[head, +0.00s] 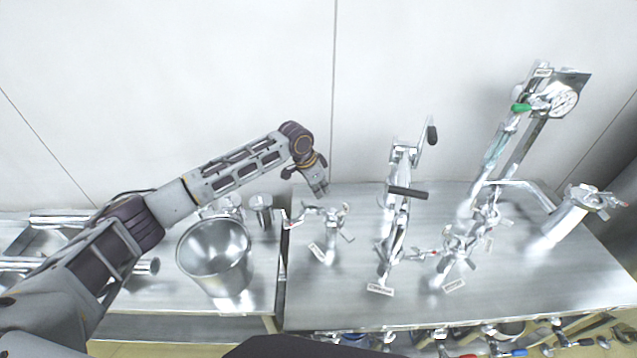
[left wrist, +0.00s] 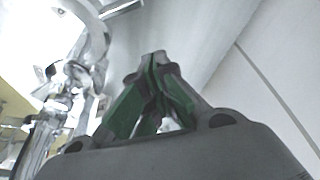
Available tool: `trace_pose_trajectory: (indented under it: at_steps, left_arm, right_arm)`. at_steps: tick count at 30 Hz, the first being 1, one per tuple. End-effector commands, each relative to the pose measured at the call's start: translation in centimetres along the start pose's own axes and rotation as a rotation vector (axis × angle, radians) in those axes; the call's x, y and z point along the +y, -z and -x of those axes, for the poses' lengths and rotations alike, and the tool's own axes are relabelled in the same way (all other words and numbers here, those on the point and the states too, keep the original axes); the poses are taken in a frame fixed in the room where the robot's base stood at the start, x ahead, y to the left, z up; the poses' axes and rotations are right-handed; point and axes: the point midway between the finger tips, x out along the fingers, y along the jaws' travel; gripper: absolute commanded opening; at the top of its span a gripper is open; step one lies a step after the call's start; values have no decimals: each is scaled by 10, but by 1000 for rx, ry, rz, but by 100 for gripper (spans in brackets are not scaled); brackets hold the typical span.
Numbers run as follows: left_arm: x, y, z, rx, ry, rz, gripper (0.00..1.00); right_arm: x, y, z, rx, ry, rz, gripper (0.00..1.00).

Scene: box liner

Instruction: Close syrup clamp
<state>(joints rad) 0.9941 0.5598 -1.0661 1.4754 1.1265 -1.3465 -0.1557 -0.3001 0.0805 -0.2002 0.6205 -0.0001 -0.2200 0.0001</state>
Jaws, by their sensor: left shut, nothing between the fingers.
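Several metal clamp-like fixtures stand on the steel table; I cannot tell for sure which one is the syrup clamp, as the small labels are too small to read. One low clamp (head: 330,222) with short handles stands at the table's left part, with a label in front of it. My left gripper (head: 322,188) hangs just above and behind it, apart from it. In the left wrist view its green-padded fingers (left wrist: 152,60) are together and empty, with blurred metal fixture parts (left wrist: 70,95) to the left. My right gripper does not show.
A metal bucket (head: 214,256) stands on the left bench. A tall fixture with black handles (head: 400,190) stands mid-table. Further right are another valve cluster (head: 462,240), a tall gauge column (head: 515,140) and a slanted pipe (head: 562,222). The front right tabletop is clear.

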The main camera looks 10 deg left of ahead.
Motion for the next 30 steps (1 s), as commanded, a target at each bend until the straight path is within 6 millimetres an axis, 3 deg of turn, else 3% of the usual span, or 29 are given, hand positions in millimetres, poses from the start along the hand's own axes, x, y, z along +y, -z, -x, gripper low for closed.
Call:
trace_pose_trajectory:
  at_steps: [15,30]
  left_arm:
    - [-1,-31,13,0,2,2,0]
    - [-1,-36,14,1,2,1,0]
  right_arm:
    - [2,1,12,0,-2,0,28]
    - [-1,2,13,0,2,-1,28]
